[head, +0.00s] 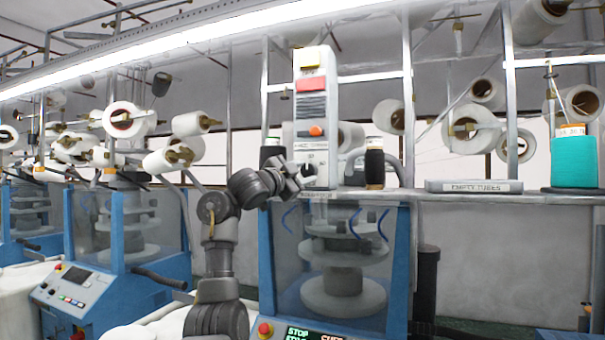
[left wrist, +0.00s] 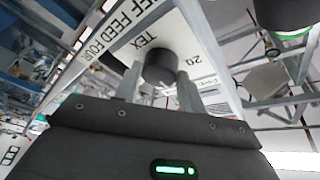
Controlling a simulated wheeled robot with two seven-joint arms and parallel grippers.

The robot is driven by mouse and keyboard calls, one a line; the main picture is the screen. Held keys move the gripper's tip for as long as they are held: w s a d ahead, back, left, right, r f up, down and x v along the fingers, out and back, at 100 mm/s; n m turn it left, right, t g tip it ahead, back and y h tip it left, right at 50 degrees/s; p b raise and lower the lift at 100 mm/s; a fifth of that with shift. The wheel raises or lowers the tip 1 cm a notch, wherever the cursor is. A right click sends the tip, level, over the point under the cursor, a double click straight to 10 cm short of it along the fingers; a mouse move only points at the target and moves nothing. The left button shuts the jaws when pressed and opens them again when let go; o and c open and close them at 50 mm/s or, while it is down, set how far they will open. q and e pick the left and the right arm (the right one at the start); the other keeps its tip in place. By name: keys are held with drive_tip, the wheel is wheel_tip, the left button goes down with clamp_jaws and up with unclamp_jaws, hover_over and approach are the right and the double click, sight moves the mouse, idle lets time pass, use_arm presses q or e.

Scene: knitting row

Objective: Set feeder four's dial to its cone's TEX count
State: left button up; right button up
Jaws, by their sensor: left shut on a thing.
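The feeder unit (head: 313,105) is a tall grey-white box with a yellow top, a red block and an orange-red knob, standing on the shelf. My left gripper (head: 306,172) is at its lower front and covers the dial there. In the left wrist view, the feeder's white plate (left wrist: 195,45) reads FEED FOUR, TEX and 20. My left gripper (left wrist: 160,88) is shut on the dark round dial (left wrist: 160,64), one finger on each side. The dial's pointer cannot be made out. A teal cone (head: 574,162) stands at the far right, its orange label too small to read surely. My right gripper is not in view.
A flat grey EMPTY TUBES box (head: 474,186) lies on the shelf (head: 450,196). A dark spool (head: 375,165) stands close right of the feeder. Below is a blue machine (head: 265,260) with clear panels. White cones hang on the racks behind.

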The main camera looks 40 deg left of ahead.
use_arm(q)
drive_tip(key=o, duration=1)
drive_tip(key=shift+d, duration=0.1)
drive_tip(key=shift+s, duration=0.1)
drive_tip(key=shift+s+f+b, duration=0.15)
drive_tip(key=shift+s+b, duration=0.15)
drive_tip(key=shift+b, duration=0.05)
drive_tip(key=s+b, duration=0.1)
drive_tip(key=s, duration=0.2)
drive_tip(key=s+f+b, duration=0.1)
drive_tip(key=s+b, duration=0.1)
drive_tip(key=s, duration=0.1)
drive_tip(key=s+b, duration=0.2)
drive_tip(key=s, duration=0.1)
drive_tip(key=shift+s+f, duration=0.4)
